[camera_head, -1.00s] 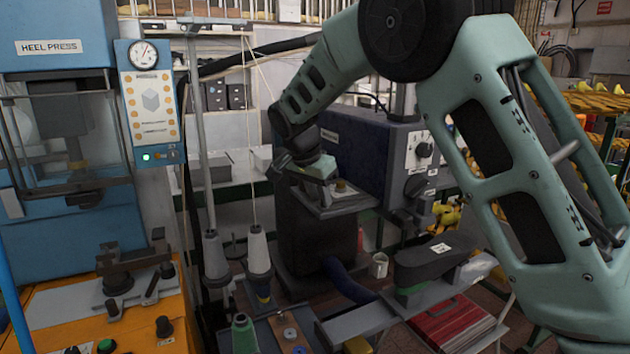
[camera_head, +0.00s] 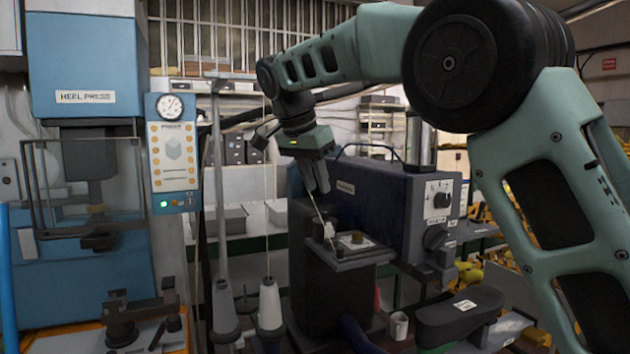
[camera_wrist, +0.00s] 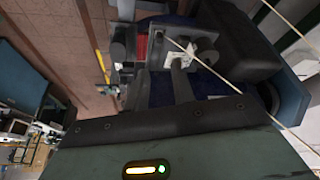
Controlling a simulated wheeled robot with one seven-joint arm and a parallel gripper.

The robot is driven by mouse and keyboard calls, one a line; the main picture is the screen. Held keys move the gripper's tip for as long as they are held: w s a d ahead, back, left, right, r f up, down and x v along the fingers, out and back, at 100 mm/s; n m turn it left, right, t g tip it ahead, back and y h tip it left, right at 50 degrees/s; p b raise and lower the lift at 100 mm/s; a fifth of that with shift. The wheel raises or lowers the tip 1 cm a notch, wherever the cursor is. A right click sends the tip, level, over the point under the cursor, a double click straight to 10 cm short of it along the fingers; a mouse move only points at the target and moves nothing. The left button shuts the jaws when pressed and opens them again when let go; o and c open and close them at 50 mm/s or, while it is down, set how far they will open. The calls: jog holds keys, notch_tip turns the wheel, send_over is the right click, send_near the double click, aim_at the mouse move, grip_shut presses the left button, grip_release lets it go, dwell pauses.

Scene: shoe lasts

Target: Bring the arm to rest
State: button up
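My gripper (camera_head: 317,188) hangs from the green wrist housing, above and slightly left of the small plate (camera_head: 345,262) on the dark machine. It points down and is clear of the plate. The fingers look narrow and dark, and the gap between them is not clear. A thin pale line runs below the fingertips toward the plate; I cannot tell whether it is held or is a thread behind. A small brass-coloured piece (camera_head: 357,238) sits on a pale patch of the plate. In the wrist view the green housing fills the bottom.
The blue heel press (camera_head: 85,60) stands at the left, with its gauge panel (camera_head: 172,150) beside it. A blue-grey control box (camera_head: 400,200) is close right of my gripper.

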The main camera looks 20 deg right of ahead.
dwell(0.5)
jog(key=s+a+f+n+g+y+b, duration=0.1)
jog(key=s+a+f+n+y, duration=0.1)
jog(key=s+a+f+n, duration=0.55)
jog(key=s+a+f+n+y+b, duration=0.15)
jog(key=s+a+f+n, duration=0.3)
jog(key=s+f, duration=0.6)
jog(key=s+d+f+n, duration=0.1)
jog(key=s+f+n, duration=0.3)
jog(key=s, duration=0.5)
jog(key=s+d+f+n+y, duration=0.1)
jog(key=s+f+n, duration=0.3)
jog(key=s, duration=0.5)
jog(key=shift+s+f+n+g+b, duration=0.25)
jog(key=shift+f+n+g+b, duration=0.15)
jog(key=shift+f, duration=0.45)
